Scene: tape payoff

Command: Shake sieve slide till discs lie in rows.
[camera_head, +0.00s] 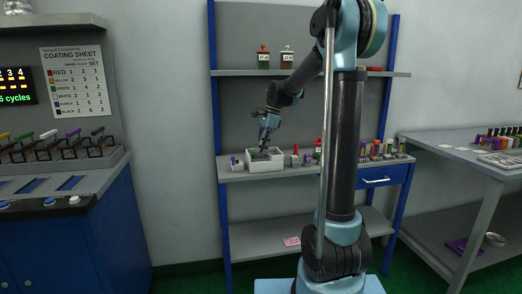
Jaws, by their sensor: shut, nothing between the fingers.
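My gripper (264,149) points down at the middle shelf unit, shut and empty. Its fingertips are just above or inside a small white open box (283,162) on the bench; I cannot tell whether they touch it. Something dark green lies in the box, too small to name. No sieve slide or discs can be made out for certain. At the left, a blue cabinet (75,240) carries a sloped panel with blue strips (72,183) and a row of coloured levers (45,136).
Bottles (263,57) stand on the upper shelf. Small coloured-top containers (376,149) crowd the bench's right side. A grey side table (460,158) at the right holds more items. A coating sheet (77,82) hangs on the left wall. Green floor shows between the furniture.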

